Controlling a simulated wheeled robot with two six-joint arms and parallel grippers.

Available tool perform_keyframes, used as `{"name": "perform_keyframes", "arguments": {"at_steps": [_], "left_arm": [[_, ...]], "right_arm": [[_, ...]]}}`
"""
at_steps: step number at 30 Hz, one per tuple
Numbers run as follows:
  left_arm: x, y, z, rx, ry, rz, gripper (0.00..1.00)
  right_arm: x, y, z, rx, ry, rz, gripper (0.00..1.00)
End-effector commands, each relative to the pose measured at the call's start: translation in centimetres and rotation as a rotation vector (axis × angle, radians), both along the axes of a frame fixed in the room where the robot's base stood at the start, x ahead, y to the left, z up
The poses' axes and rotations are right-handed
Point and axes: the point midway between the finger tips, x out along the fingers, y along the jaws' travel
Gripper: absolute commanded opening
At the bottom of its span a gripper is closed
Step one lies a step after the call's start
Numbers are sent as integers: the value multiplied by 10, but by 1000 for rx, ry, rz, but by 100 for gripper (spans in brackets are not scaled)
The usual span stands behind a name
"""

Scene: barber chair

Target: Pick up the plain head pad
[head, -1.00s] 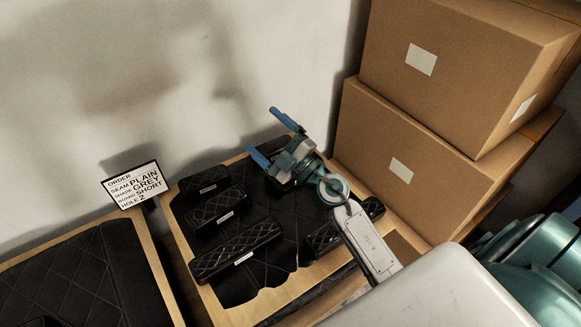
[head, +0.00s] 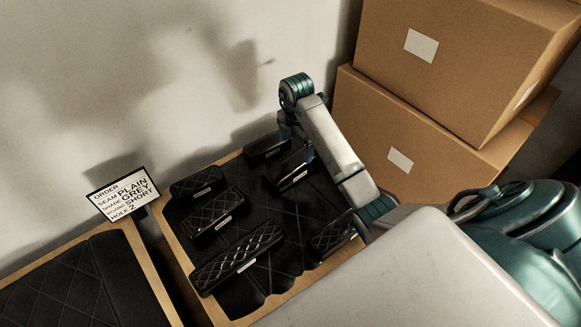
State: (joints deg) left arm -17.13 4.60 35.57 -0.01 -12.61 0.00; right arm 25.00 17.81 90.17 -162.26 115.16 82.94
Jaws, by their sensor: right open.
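Several black head pads with small white labels lie on a dark quilted mat on the wooden-edged table. The pad at the back (head: 265,149) and the pad right of centre (head: 287,179) look smooth, without a clear diamond seam; which one is the plain pad I cannot tell for sure. My left gripper is out of view.
An order sign (head: 124,194) reads plain, grey, short, 2. Stacked cardboard boxes (head: 425,135) stand close on the right; a wall is behind.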

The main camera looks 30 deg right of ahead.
Motion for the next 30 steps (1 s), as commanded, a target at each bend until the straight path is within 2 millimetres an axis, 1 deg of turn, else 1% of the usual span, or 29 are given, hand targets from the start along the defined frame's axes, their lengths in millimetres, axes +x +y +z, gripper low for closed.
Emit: {"name": "perform_keyframes", "arguments": {"at_steps": [12, 15, 20, 22, 26, 28, 29, 30], "left_arm": [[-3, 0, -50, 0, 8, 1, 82], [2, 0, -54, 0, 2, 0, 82], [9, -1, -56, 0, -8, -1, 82], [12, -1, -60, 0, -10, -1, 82], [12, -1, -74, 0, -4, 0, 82], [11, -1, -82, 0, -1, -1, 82], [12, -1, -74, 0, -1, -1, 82], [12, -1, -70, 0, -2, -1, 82]], "right_arm": [[0, 1, -50, 1, 1, 2, 93], [0, 1, -56, 1, 0, 2, 93], [1, 1, -59, 1, 0, 2, 93], [1, 1, -64, 2, 0, 3, 93], [3, 3, -79, 3, 0, 3, 93], [5, 4, -93, 3, 1, 4, 93], [4, 4, -92, 3, 4, 3, 93], [4, 3, -96, 2, 4, 3, 93]]}}
